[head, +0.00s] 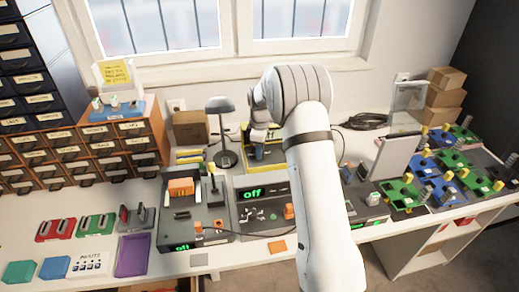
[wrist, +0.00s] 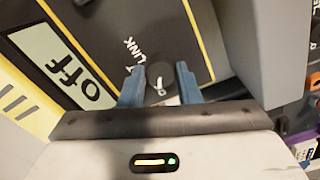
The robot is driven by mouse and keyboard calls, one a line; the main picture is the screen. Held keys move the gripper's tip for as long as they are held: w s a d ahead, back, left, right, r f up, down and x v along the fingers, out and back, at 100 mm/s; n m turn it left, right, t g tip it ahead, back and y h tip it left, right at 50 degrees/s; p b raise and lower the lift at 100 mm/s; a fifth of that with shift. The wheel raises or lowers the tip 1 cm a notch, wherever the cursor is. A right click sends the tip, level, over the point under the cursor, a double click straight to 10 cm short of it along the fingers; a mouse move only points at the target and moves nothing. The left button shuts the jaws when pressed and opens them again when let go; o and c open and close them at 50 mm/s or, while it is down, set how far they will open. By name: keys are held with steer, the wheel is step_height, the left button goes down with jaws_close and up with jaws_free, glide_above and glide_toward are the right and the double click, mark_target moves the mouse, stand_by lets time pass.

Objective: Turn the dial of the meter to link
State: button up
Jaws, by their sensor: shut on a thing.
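The meter (wrist: 95,20) is a black panel with yellow edge lines. Its pale green display (wrist: 62,65) reads "off". The white word LINK is printed on the panel near the dial (wrist: 159,72), a dark round knob with a small white mark on its side toward my gripper. My gripper (wrist: 159,84) has its two blue fingers on either side of the dial, shut on it. Other lettering beside the left finger is partly hidden. In the head view, the yellow-edged meter (head: 265,156) stands at the back of the bench, partly behind my arm, and the dial is hidden.
A black desk lamp (head: 222,130) stands just left of the meter. A grey device with a green "off" display (head: 263,191) lies in front. Orange drawers (head: 85,155) stand at the left, and green and blue boards (head: 430,178) at the right.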

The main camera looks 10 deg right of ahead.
steer(key=shift+a, duration=0.1)
steer(key=shift+c, duration=0.3)
steer(key=shift+m, duration=0.4)
steer(key=m+b, duration=0.1)
steer(key=m, duration=0.3)
steer(key=shift+m, duration=0.4)
steer(key=m+b, duration=0.1)
steer(key=m, duration=1.1)
steer(key=shift+m+b, duration=0.3)
steer(key=m, duration=0.5)
steer(key=shift+m, duration=0.4)
steer(key=o, duration=1)
steer(key=shift+c, duration=0.2)
